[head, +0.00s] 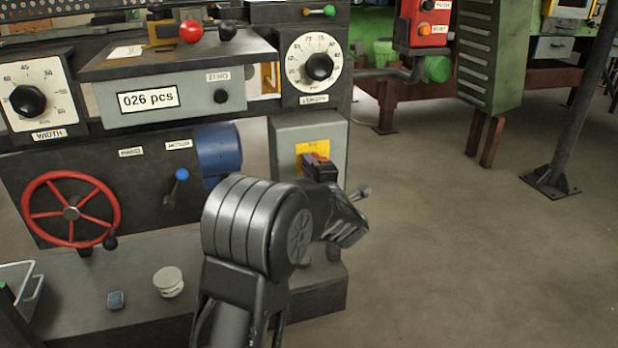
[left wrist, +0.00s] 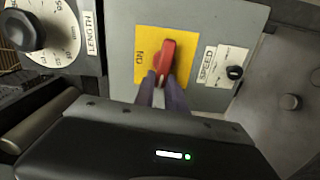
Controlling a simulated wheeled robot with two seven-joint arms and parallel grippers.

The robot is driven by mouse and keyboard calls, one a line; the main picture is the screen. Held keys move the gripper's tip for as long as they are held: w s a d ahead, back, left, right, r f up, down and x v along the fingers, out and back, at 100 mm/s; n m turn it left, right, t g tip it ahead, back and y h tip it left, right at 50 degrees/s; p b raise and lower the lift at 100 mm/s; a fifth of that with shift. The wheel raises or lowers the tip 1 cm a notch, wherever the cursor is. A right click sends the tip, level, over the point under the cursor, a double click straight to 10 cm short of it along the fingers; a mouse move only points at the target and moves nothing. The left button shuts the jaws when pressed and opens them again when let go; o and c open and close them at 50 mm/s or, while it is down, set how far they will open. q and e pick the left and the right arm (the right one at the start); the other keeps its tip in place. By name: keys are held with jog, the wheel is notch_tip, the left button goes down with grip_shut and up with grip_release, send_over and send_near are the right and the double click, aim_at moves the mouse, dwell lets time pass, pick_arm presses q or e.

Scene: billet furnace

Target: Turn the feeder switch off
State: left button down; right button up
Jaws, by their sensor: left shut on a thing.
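The feeder switch has a red handle (left wrist: 167,58) on a yellow plate (left wrist: 146,40), on the front of a grey box (left wrist: 205,18). In the head view the yellow plate (head: 310,150) shows above my left gripper (head: 318,166), which hides most of the handle. In the left wrist view my left gripper's two fingers (left wrist: 162,88) reach up to the handle and are shut on it, one on each side. The handle lies nearly along the fingers, slightly tilted. Lettering shows on the plate's left part; the plate's far side is partly covered. My right gripper is not in view.
A small knob labelled SPEED (left wrist: 235,73) sits beside the switch. The LENGTH dial (head: 319,66) is above the box. A red handwheel (head: 70,212) and a blue-knobbed lever (head: 181,175) are to the left.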

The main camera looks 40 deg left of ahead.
pick_arm(q)
jog(key=shift+f+n+b, duration=0.2)
jog(key=shift+n+b, duration=0.5)
jog(key=shift+b, duration=0.05)
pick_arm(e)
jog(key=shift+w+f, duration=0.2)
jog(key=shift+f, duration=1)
pick_arm(q)
jog(key=c, duration=1.4)
grip_release()
jog(key=shift+d, duration=0.1)
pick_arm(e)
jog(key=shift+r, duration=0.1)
